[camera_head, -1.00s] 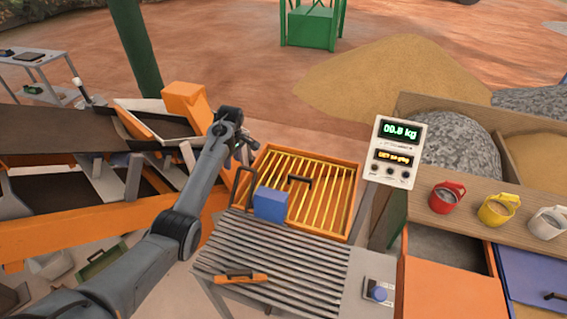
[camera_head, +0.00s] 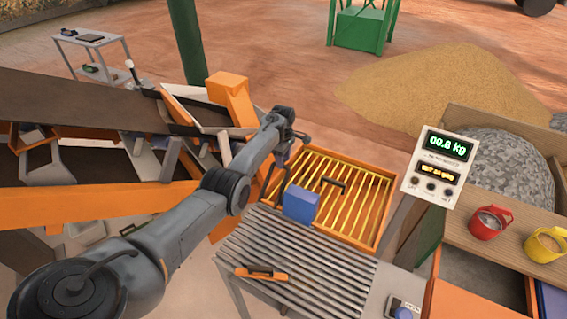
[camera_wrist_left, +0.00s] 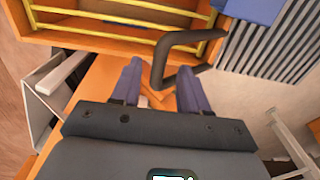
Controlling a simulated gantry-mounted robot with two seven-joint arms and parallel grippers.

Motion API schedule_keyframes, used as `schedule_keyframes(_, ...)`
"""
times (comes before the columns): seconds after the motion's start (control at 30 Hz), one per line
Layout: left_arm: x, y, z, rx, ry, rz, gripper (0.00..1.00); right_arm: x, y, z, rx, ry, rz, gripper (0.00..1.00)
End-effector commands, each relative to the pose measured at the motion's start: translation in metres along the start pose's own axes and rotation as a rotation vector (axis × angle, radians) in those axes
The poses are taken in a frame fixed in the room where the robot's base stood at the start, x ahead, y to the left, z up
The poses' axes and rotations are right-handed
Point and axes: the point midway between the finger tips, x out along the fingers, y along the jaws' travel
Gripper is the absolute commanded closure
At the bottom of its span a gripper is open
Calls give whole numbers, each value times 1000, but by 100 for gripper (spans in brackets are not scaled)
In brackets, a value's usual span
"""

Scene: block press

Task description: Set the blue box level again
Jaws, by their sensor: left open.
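The blue box (camera_head: 301,203) sits where the orange tray with yellow bars (camera_head: 378,215) meets the grey ribbed table (camera_head: 300,255). It looks slightly tilted, but I cannot tell how much. Part of it shows at the top edge of the left wrist view (camera_wrist_left: 256,9). My left gripper (camera_head: 284,153) is above the tray's left side, behind the box and apart from it. In the left wrist view its two fingers (camera_wrist_left: 158,90) are spread and empty. A black bent handle (camera_wrist_left: 173,50) shows just beyond and between the fingertips. My right gripper is not in view.
An orange-handled tool (camera_head: 262,274) lies on the ribbed table. A display reading 00.8 kg (camera_head: 438,166) stands right of the tray. Red (camera_head: 488,223) and yellow (camera_head: 546,244) cups stand on a wooden ledge. An orange conveyor machine (camera_head: 110,205) is at the left.

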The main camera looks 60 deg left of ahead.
Motion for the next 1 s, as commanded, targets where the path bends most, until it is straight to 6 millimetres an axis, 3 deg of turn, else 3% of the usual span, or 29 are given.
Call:
schedule_keyframes(0.2,18,0,0,0,1,0,56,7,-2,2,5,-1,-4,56)
schedule_keyframes(0.57,21,0,0,1,1,1,56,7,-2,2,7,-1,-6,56)
schedule_keyframes(0.83,21,0,0,1,1,1,97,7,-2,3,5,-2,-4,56)
schedule_keyframes(1.0,21,0,0,1,0,1,100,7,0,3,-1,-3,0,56)
